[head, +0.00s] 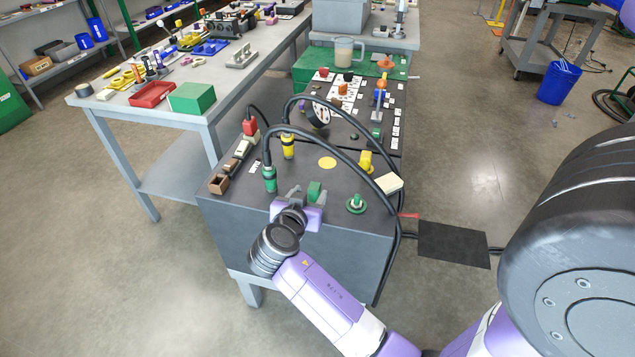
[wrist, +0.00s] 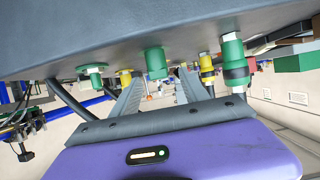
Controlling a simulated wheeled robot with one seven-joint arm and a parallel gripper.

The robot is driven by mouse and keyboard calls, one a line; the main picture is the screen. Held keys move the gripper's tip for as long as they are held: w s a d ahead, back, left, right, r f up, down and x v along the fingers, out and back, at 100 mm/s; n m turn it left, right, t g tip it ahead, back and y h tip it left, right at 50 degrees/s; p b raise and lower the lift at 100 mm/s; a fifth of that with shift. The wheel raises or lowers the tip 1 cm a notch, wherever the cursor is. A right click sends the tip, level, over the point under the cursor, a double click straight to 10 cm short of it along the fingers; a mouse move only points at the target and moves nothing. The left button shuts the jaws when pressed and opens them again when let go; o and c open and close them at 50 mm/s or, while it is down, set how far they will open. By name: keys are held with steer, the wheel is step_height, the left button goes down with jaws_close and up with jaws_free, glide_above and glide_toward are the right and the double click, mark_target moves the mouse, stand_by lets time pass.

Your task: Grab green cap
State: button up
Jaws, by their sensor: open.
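A small green cap-like piece (head: 314,191) stands on the near part of the dark cart top. It also shows in the upside-down wrist view (wrist: 155,62), between the lines of my two grey fingers. My gripper (head: 306,196) is open and low at the cart's front edge, with nothing held. The fingers lie on either side of the green piece in the picture; I cannot tell whether they touch it. A green knob on a round base (head: 356,204) stands to the right, and shows at left in the wrist view (wrist: 92,73).
A green cable connector (head: 269,179) stands close on the left, with a yellow one (head: 288,146) behind it. Black cables (head: 345,160) arch over the cart top. A yellow fitting (head: 366,162) and a cream block (head: 388,184) are at the right.

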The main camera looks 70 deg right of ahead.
mark_target(312, 190)
steer(key=x, duration=0.3)
steer(key=shift+d, duration=0.15)
steer(key=shift+p+x, duration=0.65)
steer(key=shift+x, duration=1.65)
steer(key=shift+s+f, duration=0.1)
steer(key=shift+f, duration=0.1)
jaws_close()
